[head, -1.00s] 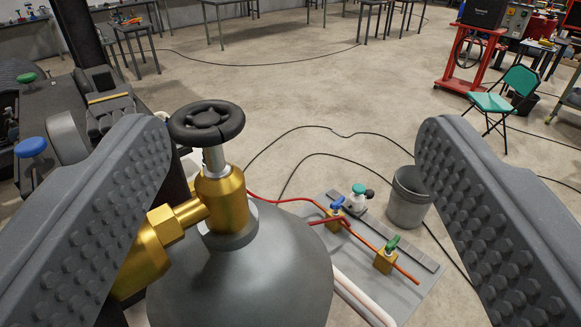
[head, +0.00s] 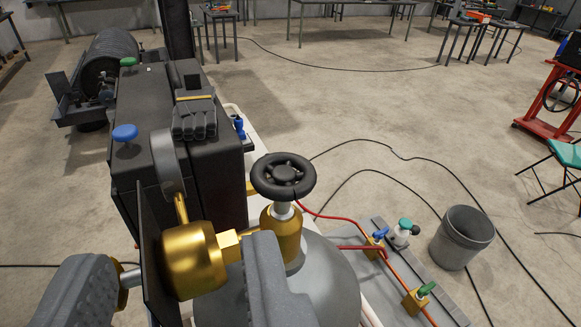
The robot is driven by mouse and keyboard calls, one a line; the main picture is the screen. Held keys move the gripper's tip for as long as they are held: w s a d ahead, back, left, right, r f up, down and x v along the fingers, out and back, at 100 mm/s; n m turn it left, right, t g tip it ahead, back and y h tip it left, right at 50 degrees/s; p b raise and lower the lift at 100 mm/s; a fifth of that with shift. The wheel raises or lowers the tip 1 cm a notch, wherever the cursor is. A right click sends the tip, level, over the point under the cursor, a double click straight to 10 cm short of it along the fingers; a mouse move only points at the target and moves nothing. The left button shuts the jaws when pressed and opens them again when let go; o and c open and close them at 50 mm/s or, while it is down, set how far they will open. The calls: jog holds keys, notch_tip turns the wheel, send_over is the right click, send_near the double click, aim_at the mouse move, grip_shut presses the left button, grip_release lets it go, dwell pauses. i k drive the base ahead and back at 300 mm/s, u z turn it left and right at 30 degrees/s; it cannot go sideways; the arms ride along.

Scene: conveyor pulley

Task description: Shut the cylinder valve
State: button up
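The cylinder valve has a black round handwheel (head: 283,177) on a silver stem above a brass body (head: 282,232). It stands on the grey gas cylinder (head: 335,280) at bottom centre. A round brass fitting (head: 190,262) joins the valve's left side. My gripper (head: 184,255) is at the lower left, with its fingers apart. The left finger is beside a silver rod left of the fitting. The right finger is in front of the cylinder and hides part of the valve's base. The handwheel is above and right of the fingers, outside them. Contact with the fitting cannot be told.
A black case (head: 140,110) with blue and green knobs stands close on the left. A grey bucket (head: 463,238) and a board (head: 450,300) with red hose and small valves are on the right. Black cables cross the open floor behind.

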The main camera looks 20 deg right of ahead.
aim_at(281, 188)
jog(key=z, duration=1.3)
jog(key=k, duration=1.45)
jog(key=u, duration=1.05)
jog(key=i, duration=1)
